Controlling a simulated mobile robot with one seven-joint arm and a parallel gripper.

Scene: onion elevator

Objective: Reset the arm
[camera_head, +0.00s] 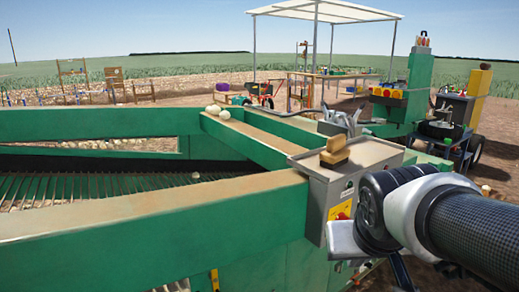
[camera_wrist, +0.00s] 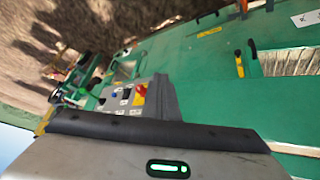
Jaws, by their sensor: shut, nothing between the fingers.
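My arm reaches in from the right edge of the head view, its wrist beside the grey control box (camera_head: 345,185) on the green machine. My gripper (camera_head: 400,272) shows only as a dark part low under the wrist, partly hidden by it and cut off by the lower edge. It is shut and empty. In the wrist view a grey and black part of my own arm with a green light fills the lower part. Behind it the control box (camera_wrist: 140,95) shows its red and yellow switch.
The green machine (camera_head: 150,205) has wide rails close to my arm. A brush (camera_head: 335,150) lies on the control box, with grey tools (camera_head: 345,122) behind it. Two onions (camera_head: 218,112) sit on the far rail. A cart with black equipment (camera_head: 445,125) stands at the right.

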